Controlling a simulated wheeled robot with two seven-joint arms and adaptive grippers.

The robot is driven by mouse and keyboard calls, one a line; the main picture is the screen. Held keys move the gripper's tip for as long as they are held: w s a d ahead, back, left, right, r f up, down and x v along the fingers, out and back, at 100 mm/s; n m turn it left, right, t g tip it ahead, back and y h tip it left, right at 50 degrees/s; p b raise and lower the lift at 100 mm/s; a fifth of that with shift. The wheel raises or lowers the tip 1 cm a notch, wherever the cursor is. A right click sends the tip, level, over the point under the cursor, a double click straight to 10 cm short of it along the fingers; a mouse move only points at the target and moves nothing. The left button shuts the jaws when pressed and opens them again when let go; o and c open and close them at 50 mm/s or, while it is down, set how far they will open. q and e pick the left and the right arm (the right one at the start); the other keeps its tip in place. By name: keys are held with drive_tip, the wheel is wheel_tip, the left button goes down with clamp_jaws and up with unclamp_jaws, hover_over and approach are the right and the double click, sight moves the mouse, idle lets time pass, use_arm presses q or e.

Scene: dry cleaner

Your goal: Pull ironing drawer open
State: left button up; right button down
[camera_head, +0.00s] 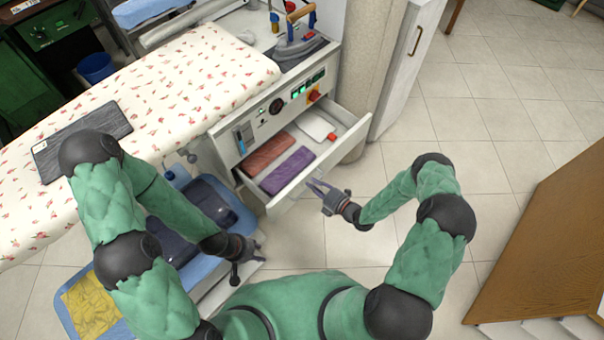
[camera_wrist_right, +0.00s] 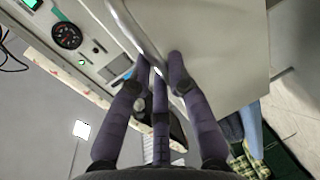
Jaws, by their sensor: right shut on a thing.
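The ironing drawer (camera_head: 311,166) is pulled out of the white ironing unit below its control panel. Inside lie a folded reddish cloth (camera_head: 269,152), a folded purple cloth (camera_head: 287,170) and a white flat item (camera_head: 313,126). My right gripper (camera_head: 315,187) is at the drawer's front face. In the right wrist view its fingers (camera_wrist_right: 157,72) are closed around the metal handle bar (camera_wrist_right: 136,35), with the pale drawer front (camera_wrist_right: 220,45) beyond. My left gripper (camera_head: 247,266) hangs low beside the blue tray, apart from the drawer; its fingers are too small and dark to read.
The ironing board (camera_head: 190,85) with a floral cover spreads to the left. An iron (camera_head: 297,45) stands on the unit's top. A blue tray (camera_head: 195,182) with folded clothes lies below left. A brown wooden panel (camera_head: 545,235) stands right; tiled floor between is clear.

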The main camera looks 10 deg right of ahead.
drive_tip(key=shift+f+v, duration=0.2)
drive_tip(key=shift+v, duration=0.85)
drive_tip(key=shift+f+v, duration=0.25)
drive_tip(key=shift+v, duration=0.75)
drive_tip(key=c, duration=1.2)
unclamp_jaws()
drive_tip(key=shift+o, duration=0.2)
drive_tip(key=shift+s+d, duration=0.1)
drive_tip(key=v, duration=1.1)
drive_tip(key=shift+s+d, duration=0.25)
drive_tip(key=shift+s, duration=0.1)
